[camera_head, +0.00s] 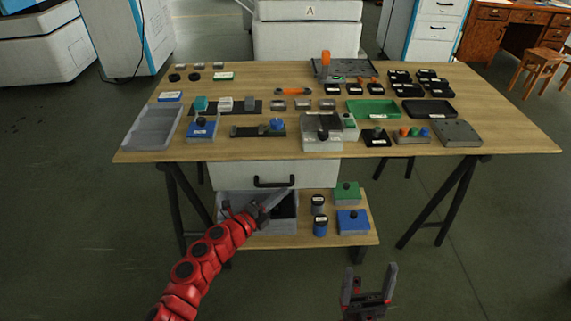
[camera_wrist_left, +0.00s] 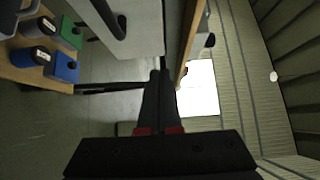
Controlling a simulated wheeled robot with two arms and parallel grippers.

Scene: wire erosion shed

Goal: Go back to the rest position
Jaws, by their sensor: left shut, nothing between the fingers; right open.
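My left gripper (camera_head: 274,202) reaches in on its red arm and is in front of the grey bin on the lower shelf, below the drawer handle. Its fingers are together with nothing between them, as the left wrist view (camera_wrist_left: 160,88) also shows. My right gripper (camera_head: 370,285) is at the bottom right of the head view, in front of the table. Its two fingers point up and stand apart, with nothing between them.
The wooden table (camera_head: 270,78) carries trays, boxes and small parts. Under it are a drawer with a black handle (camera_head: 273,181) and a shelf (camera_head: 365,238) holding a grey bin (camera_head: 285,226), a green box (camera_head: 347,193), a blue box (camera_head: 353,221) and two cylinders. Floor at the right is clear.

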